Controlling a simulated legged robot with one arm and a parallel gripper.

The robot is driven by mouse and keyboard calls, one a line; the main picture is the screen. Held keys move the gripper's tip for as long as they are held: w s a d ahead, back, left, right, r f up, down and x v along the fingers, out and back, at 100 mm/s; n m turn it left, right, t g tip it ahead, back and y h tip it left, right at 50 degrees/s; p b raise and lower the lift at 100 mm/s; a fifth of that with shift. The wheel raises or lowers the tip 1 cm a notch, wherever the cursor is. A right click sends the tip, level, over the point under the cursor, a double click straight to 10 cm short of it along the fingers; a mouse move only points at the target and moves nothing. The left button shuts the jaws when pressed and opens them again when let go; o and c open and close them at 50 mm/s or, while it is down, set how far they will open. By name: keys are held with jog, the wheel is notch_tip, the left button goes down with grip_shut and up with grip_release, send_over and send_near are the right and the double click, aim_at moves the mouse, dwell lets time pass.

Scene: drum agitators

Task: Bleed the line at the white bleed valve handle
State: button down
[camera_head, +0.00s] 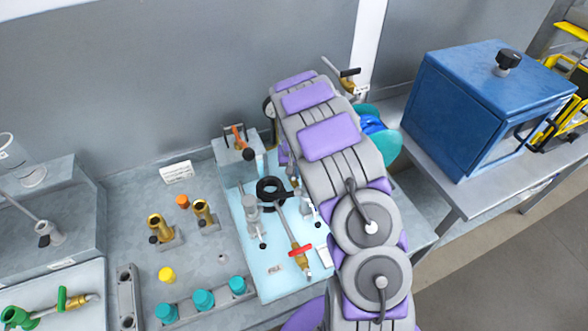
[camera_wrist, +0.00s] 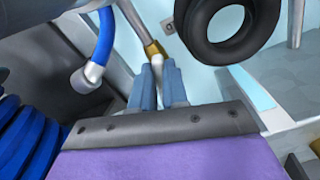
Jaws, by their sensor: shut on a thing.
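In the wrist view my gripper (camera_wrist: 159,84) has its two blue-grey fingers close together, shut on a small white piece (camera_wrist: 157,60) that looks like the white bleed valve handle. A brass fitting (camera_wrist: 153,48) sits at its far end, with a grey metal pipe (camera_wrist: 129,24) running up from it. The fingers hide most of the handle, so its angle cannot be told. In the head view my arm covers the gripper and the handle.
A black ring (camera_wrist: 231,25) hangs close to the right of the fingers; it also shows in the head view (camera_head: 272,189). A blue hose (camera_wrist: 101,40) and blue coil (camera_wrist: 30,140) lie left. A red-handled valve (camera_head: 300,250) is on the light-blue panel. A blue cabinet (camera_head: 462,110) stands right.

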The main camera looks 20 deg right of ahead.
jog(key=m, duration=0.2)
jog(key=m+p, duration=0.1)
jog(key=shift+w+a+m, duration=0.1)
jog(key=shift+a+m, duration=0.1)
jog(key=shift+m, duration=0.2)
jog(key=m, duration=0.3)
jog(key=shift+w+a+m+p, duration=0.15)
jog(key=shift+w+m+p, duration=0.05)
jog(key=shift+m+p, duration=0.15)
jog(key=m, duration=0.3)
jog(key=shift+w+a+m, duration=0.1)
jog(key=shift+w+m, duration=0.1)
jog(key=shift+m, duration=0.05)
jog(key=shift+w+m, duration=0.2)
jog(key=shift+m, duration=1.3)
jog(key=c, duration=1.1)
grip_release()
jog(key=shift+c, duration=0.2)
jog(key=shift+r, duration=0.1)
